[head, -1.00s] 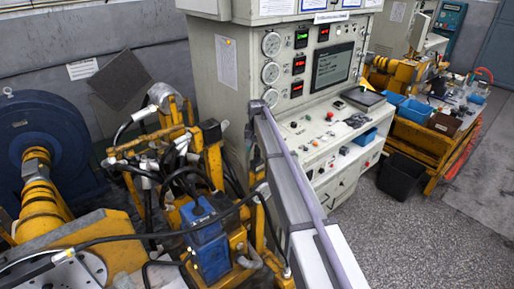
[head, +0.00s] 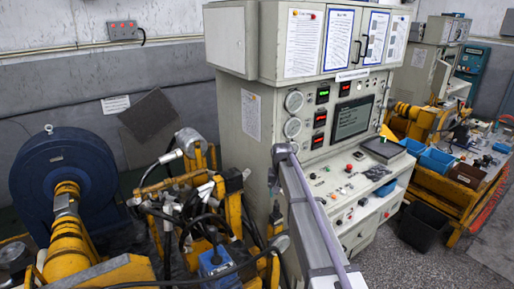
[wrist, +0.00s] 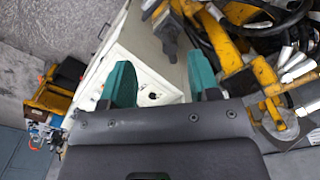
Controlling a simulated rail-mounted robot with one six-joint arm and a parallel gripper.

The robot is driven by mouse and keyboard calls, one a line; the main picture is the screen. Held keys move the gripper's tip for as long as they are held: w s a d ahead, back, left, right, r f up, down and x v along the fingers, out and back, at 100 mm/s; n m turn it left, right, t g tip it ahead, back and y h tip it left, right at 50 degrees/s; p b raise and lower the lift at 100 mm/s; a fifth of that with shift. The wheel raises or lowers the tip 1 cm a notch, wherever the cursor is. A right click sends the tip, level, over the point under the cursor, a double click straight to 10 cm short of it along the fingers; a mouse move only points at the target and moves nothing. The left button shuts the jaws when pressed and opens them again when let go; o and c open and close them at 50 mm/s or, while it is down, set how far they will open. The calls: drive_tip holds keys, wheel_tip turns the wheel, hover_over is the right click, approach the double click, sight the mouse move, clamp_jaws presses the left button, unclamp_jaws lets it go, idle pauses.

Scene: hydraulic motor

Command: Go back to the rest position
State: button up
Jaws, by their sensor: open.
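My gripper (wrist: 161,78) shows in the wrist view, with two teal fingers spread apart and nothing held between them. Behind the fingers is a pale cabinet side with a small dark handle or latch, and how far away it is I cannot tell. In the head view I cannot make out my gripper.
A control console (head: 330,130) with gauges and a screen stands at centre. A long grey bar (head: 310,215) runs in front of it. A blue motor (head: 70,180) and yellow frames with hoses fill the left. A black bin (head: 424,226) stands near a yellow cart at right.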

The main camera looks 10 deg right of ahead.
drive_tip(key=s+f+b, duration=0.6)
drive_tip(key=s, duration=0.5)
drive_tip(key=s+f+n+b, duration=0.1)
drive_tip(key=s+f+b, duration=0.5)
drive_tip(key=s, duration=0.6)
drive_tip(key=s+f+b, duration=0.7)
drive_tip(key=s+f, duration=0.1)
drive_tip(key=s, duration=0.3)
drive_tip(key=shift+s+n, duration=0.25)
drive_tip(key=shift+n, duration=0.15)
